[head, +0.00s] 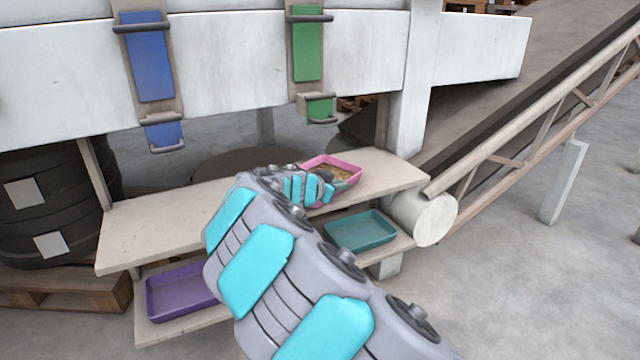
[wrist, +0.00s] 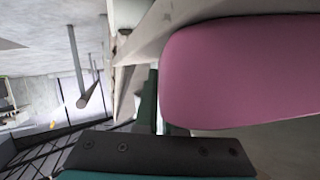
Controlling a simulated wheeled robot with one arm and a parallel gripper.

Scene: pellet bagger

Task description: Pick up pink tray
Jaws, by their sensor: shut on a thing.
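The pink tray (head: 352,169) is at the upper shelf in the head view, with brownish contents inside. My gripper (head: 324,187) is at the tray's near left side and is shut on it. My arm hides part of the tray. I cannot tell whether the tray rests on the shelf or is just above it. In the wrist view the pink tray (wrist: 240,70) fills the right side, close up, with a dark part of my gripper (wrist: 150,145) below and beside it.
The upper shelf (head: 150,222) is otherwise bare. On the lower shelf are a teal tray (head: 361,231) and a purple tray (head: 178,292). Blue (head: 148,55) and green (head: 307,42) panels hang above. A sloping conveyor (head: 540,115) stands right.

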